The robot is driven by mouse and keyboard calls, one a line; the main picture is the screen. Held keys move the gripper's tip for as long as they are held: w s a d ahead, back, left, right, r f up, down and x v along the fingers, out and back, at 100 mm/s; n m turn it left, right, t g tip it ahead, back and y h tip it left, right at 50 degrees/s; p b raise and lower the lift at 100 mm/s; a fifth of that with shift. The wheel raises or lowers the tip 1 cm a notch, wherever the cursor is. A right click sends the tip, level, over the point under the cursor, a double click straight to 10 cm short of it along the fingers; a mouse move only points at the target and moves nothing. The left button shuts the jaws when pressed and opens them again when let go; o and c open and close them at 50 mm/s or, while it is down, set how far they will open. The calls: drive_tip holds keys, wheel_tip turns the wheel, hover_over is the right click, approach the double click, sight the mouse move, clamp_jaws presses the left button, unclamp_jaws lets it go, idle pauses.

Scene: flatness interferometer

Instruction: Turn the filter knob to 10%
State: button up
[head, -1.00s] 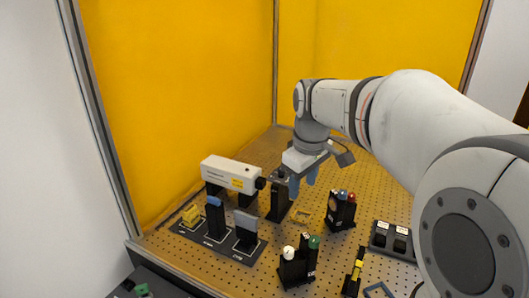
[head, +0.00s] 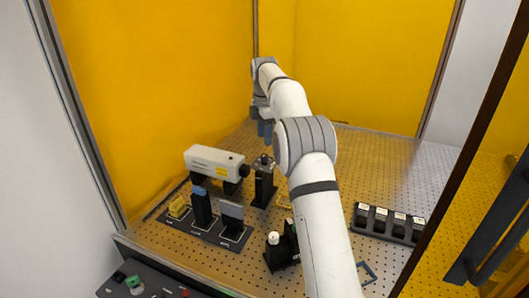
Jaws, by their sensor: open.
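A black post with a grey knob-like top (head: 264,162) stands at the front end of a white laser housing (head: 212,162) in the head view. It looks like the filter knob, but its markings are too small to read. My gripper (head: 265,131), with blue fingers, is open and hangs above and beyond this post, apart from it in the picture. Nothing shows between the fingers. A black block with a white knob (head: 273,239) stands nearer the front, partly hidden by my arm.
A dark tray with yellow, blue and grey pieces (head: 186,222) lies left of centre. A black rack (head: 388,223) with several labelled slots lies at right. Yellow panels (head: 150,90) enclose the left and back. The perforated board is clear at back right.

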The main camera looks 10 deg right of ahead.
sight(265, 155)
wheel_tip(265, 155, down, 8)
drive_tip(key=shift+r+p, duration=0.25)
drive_tip(key=shift+p, duration=0.05)
drive_tip(key=shift+c, duration=0.6)
